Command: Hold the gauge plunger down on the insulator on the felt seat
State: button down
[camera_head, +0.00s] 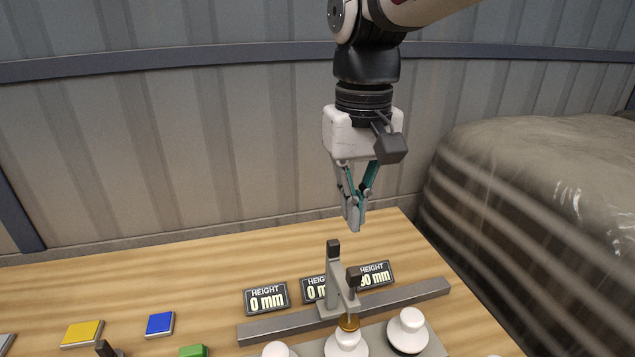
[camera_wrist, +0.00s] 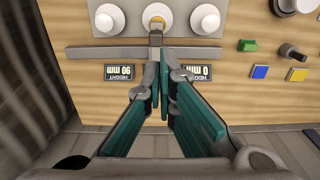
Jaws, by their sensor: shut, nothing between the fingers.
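My gripper (camera_head: 354,226) is shut and empty, pointing down above and behind the gauge. Its closed fingers also show in the wrist view (camera_wrist: 163,72). The gauge (camera_head: 333,286) is a grey bracket with black caps on a steel rail (camera_head: 285,325). Its brass plunger (camera_head: 349,321) is over the middle white insulator (camera_head: 346,345); I cannot tell whether they touch. I cannot make out which seat is felt.
Three height displays stand behind the rail: left reads 0 mm (camera_head: 266,298), the middle (camera_head: 313,289) is partly hidden, right reads 90 mm (camera_wrist: 119,72). Yellow (camera_head: 82,333), blue (camera_head: 160,323) and green (camera_head: 193,351) blocks lie left. The back-left table is clear; a wrapped bulk stands right.

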aim_at(352, 272)
notch_tip(352, 272, down, 9)
jog(key=shift+f+p, duration=0.1)
jog(key=shift+p, duration=0.25)
notch_tip(352, 272, down, 4)
jog(key=shift+r+b, duration=0.1)
jog(key=shift+b, duration=0.5)
jog(key=shift+s+d+f, duration=0.1)
jog(key=shift+s+f, duration=0.15)
jog(key=shift+f, duration=0.15)
jog(key=shift+r, duration=0.1)
notch_tip(352, 272, up, 15)
jog(key=p, duration=0.2)
jog(key=shift+w, duration=0.2)
